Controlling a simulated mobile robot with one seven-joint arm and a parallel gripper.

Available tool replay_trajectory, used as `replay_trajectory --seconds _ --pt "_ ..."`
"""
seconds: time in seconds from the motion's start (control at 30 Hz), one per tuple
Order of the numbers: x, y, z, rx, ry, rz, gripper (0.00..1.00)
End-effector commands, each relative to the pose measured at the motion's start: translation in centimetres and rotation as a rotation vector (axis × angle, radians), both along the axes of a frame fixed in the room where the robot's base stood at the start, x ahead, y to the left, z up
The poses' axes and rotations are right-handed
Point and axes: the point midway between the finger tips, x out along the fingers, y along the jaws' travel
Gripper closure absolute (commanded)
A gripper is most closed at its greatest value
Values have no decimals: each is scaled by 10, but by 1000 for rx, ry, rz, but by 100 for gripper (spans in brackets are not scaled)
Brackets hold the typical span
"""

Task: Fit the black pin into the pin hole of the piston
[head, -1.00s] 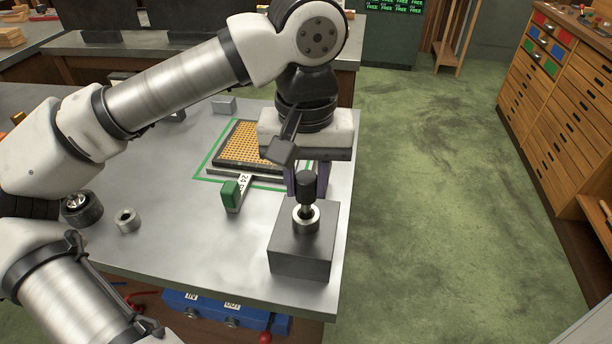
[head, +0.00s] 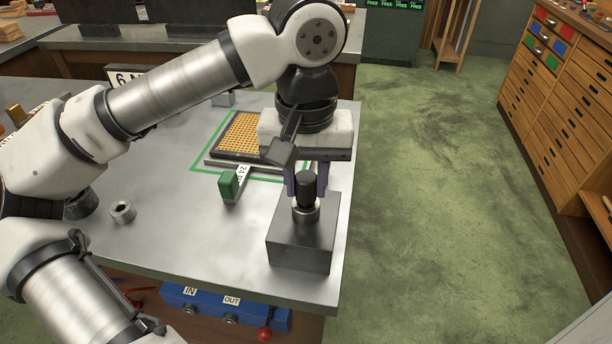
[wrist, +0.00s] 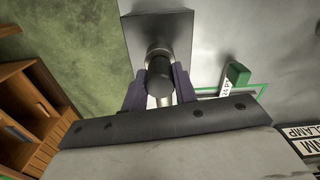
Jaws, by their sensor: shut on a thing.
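The black pin (head: 306,187), with a thick rounded head, stands upright in my gripper (head: 307,176). The purple fingers are shut on it, one on each side, as the wrist view shows around the pin's head (wrist: 159,76). Directly under the head is a short steel ring-like piece (head: 306,212) on top of a dark grey block (head: 300,246); this seems to be the piston. The head sits right at the ring's top, and the pin's lower end is hidden, so I cannot tell how deep it is. In the wrist view the ring (wrist: 158,50) shows just beyond the head.
The dark block stands at the table's right front corner, close to the edge. A green-ended labelled piece (head: 229,186) and an orange-gridded tray (head: 210,162) lie to its left and behind. A loose steel ring (head: 123,212) sits farther left. The table between is clear.

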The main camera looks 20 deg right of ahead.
Motion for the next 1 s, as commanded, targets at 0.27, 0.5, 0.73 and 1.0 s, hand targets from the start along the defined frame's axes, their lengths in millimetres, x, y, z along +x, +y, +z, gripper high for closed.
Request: replay_trajectory --seconds 0.27,0.5,0.73,1.0 --pt "0 0 -8 0 0 0 95" --pt "0 0 -7 0 0 0 47" --pt "0 0 -7 0 0 0 47" --pt "0 0 19 -2 -2 1 47"
